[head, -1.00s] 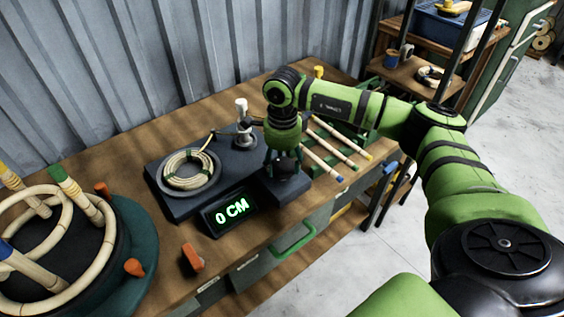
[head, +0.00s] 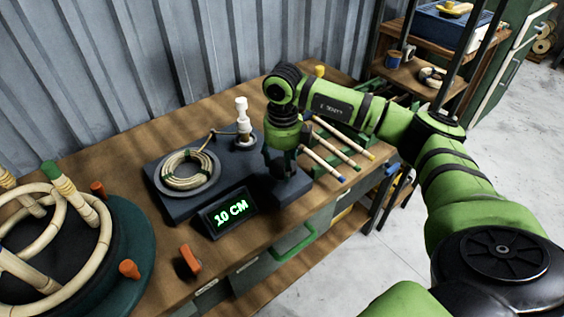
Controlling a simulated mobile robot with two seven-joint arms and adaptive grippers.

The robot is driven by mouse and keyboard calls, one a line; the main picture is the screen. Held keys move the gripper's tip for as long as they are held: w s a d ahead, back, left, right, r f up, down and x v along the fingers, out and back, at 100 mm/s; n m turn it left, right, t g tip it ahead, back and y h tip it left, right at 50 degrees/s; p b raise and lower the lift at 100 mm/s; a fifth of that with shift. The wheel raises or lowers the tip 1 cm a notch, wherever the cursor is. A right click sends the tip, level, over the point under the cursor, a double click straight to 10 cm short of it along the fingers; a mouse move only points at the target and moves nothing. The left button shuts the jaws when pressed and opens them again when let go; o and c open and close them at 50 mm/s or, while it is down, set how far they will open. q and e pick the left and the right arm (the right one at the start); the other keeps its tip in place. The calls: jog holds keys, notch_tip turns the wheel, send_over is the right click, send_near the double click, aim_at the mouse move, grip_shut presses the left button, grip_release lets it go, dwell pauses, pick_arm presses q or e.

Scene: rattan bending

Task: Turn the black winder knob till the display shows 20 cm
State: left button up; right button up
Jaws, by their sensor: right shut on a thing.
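The winder (head: 176,207) is a dark grey base on the wooden bench, with a coil of pale cane (head: 187,170) on its round plate. A strand runs from the coil to a white-topped post (head: 242,115). The tilted display (head: 231,212) on the front reads 10 CM in green. My right gripper (head: 280,170) points down over the right part of the winder, shut on the black knob, which is mostly hidden by the gripper. My left gripper is not in view.
A round dark green stand with bent cane hoops (head: 60,260) fills the left of the bench. Cane sticks with coloured tips (head: 338,155) rest on a green rack right of my gripper.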

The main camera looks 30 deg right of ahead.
aim_at(283, 167)
jog(key=m, duration=0.4)
jog(key=shift+s+f+m, duration=0.2)
jog(key=shift+m, duration=2.4)
jog(key=shift+a+f, duration=0.1)
jog(key=o, duration=1.1)
jog(key=shift+r, duration=0.2)
jog(key=shift+r, duration=0.1)
jog(key=shift+w+r, duration=0.1)
jog(key=shift+r, duration=0.15)
notch_tip(283, 167, up, 11)
jog(key=shift+r, duration=0.2)
